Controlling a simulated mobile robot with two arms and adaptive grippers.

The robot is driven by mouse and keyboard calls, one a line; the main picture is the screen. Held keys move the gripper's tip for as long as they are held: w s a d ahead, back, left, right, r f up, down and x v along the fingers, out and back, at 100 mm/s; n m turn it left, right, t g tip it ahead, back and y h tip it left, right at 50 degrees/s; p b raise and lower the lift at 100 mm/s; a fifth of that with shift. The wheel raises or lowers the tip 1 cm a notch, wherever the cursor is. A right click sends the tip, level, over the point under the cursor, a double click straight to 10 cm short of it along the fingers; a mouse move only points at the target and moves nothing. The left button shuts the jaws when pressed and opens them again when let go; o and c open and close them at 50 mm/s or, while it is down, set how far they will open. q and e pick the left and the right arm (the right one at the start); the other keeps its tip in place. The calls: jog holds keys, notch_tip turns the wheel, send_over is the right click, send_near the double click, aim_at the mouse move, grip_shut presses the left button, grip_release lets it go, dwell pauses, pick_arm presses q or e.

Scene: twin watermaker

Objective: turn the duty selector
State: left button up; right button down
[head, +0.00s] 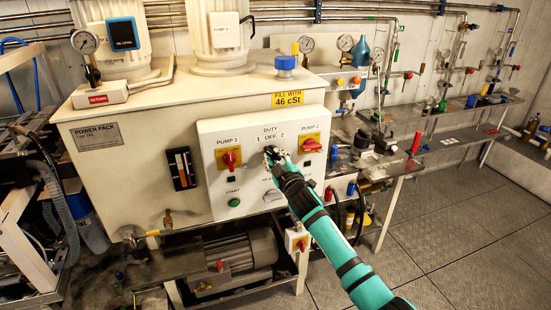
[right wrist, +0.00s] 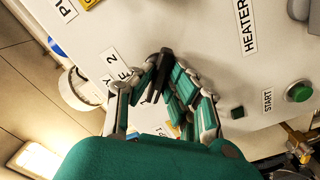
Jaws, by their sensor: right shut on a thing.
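The duty selector is a small black knob under the "DUTY 1 OFF 2" label (head: 271,134) on the white control panel (head: 211,190). In the head view my right gripper (head: 275,156) is at the knob and mostly hides it, so its pointing direction cannot be read. In the right wrist view the black selector (right wrist: 163,62) shows between the fingers of my right gripper (right wrist: 163,80), which is shut on it. My left gripper is not in view.
Red selectors for pump 1 (head: 231,158) and pump 2 (head: 311,146) flank the duty selector. A green start button (head: 234,202) is lower left on the panel. Gauges, valves and pipes crowd the right side. Open floor (head: 470,215) lies at the right.

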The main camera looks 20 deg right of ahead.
jog(key=shift+f, duration=0.1)
jog(key=c, duration=1.3)
grip_release()
jog(key=s, duration=1.2)
jog(key=shift+d, duration=0.25)
